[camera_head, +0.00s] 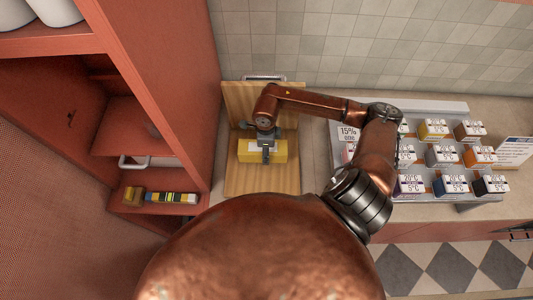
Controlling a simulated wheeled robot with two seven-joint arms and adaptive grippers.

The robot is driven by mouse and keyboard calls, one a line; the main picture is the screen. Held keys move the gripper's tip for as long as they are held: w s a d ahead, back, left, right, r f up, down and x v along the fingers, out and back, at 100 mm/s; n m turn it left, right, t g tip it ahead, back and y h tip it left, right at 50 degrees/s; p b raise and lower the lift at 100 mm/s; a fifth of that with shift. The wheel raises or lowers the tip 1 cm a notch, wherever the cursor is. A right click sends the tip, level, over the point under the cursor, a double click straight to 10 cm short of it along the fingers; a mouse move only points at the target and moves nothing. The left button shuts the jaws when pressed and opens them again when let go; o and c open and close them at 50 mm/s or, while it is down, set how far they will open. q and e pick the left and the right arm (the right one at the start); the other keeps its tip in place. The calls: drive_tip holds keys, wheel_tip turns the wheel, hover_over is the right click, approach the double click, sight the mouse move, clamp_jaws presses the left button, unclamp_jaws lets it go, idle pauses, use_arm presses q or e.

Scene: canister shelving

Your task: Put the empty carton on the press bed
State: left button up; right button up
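A yellow carton (247,153) is at the wooden bed or board (262,184) on the counter; I cannot tell whether it rests on it or is held just above. An upright wooden panel rises behind it. My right arm reaches over from the right, and its gripper (266,152) points down at the carton. One dark finger lies across the carton's near side; the other finger is hidden, so its grip is unclear. Whether the carton is empty does not show. My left gripper is not in view.
A tiered rack (448,108) of small labelled boxes stands on the counter at right, partly behind my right arm. A tiled wall closes the back.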

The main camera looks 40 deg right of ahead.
wheel_tip(320, 180, down, 3)
drive_tip(key=shift+r, duration=0.1)
drive_tip(key=shift+f, duration=0.25)
drive_tip(key=o, duration=1.1)
drive_tip(key=shift+c, duration=0.2)
drive_tip(key=shift+r, duration=0.1)
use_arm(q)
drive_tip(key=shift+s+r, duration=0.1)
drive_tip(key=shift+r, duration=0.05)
use_arm(e)
drive_tip(key=shift+r, duration=0.35)
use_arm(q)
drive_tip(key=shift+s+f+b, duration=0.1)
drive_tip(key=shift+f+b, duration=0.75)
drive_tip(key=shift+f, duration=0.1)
use_arm(e)
wheel_tip(320, 180, up, 12)
drive_tip(key=shift+f, duration=0.2)
drive_tip(key=shift+s, duration=0.1)
